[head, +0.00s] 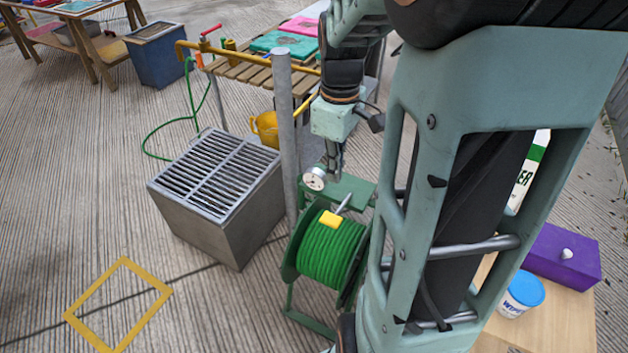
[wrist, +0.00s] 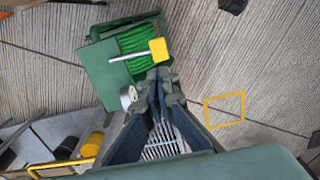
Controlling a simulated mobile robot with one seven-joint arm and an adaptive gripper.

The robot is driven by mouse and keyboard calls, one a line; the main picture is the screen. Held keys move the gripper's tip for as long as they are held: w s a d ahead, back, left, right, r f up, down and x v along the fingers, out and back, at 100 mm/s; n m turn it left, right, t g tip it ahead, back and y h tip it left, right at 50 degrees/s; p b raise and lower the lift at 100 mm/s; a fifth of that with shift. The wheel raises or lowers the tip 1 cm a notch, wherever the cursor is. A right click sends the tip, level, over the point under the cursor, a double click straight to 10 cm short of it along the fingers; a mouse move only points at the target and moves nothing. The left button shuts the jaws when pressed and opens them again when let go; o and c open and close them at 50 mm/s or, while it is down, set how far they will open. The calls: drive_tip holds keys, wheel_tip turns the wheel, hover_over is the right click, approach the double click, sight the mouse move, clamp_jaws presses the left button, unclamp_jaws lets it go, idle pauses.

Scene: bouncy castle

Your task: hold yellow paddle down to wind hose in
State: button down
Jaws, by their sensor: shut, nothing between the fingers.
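The yellow paddle (head: 330,219) sits on the end of a grey lever at the top of the green hose reel. The paddle also shows in the wrist view (wrist: 158,49), just beyond my fingertips. The green hose (head: 332,252) is wound in several turns on the reel, and it shows below the lever in the wrist view (wrist: 142,66). My gripper (head: 333,176) is shut and empty, above the reel's green top plate (head: 350,190). In the wrist view my gripper (wrist: 160,78) points toward the paddle. Contact with it cannot be told.
A round gauge (head: 314,178) and a grey post (head: 284,140) stand close left of my gripper. A grey grated box (head: 215,200) stands left of the reel. A wooden table (head: 545,320) with a purple box (head: 562,255) and wipes tub (head: 521,294) is at right.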

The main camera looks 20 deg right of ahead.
sight(331, 220)
wheel_tip(331, 220, down, 14)
drive_tip(key=shift+r+b, duration=0.1)
drive_tip(key=shift+b, duration=0.45)
drive_tip(key=f+b, duration=0.1)
drive_tip(key=a+f+b, duration=0.1)
drive_tip(key=f, duration=0.1)
drive_tip(key=s+f+b, duration=0.1)
drive_tip(key=shift+a+f, duration=0.15)
drive_tip(key=shift+f, duration=0.15)
drive_tip(key=shift+r, duration=0.15)
idle(2.4)
drive_tip(key=shift+r+p, duration=0.7)
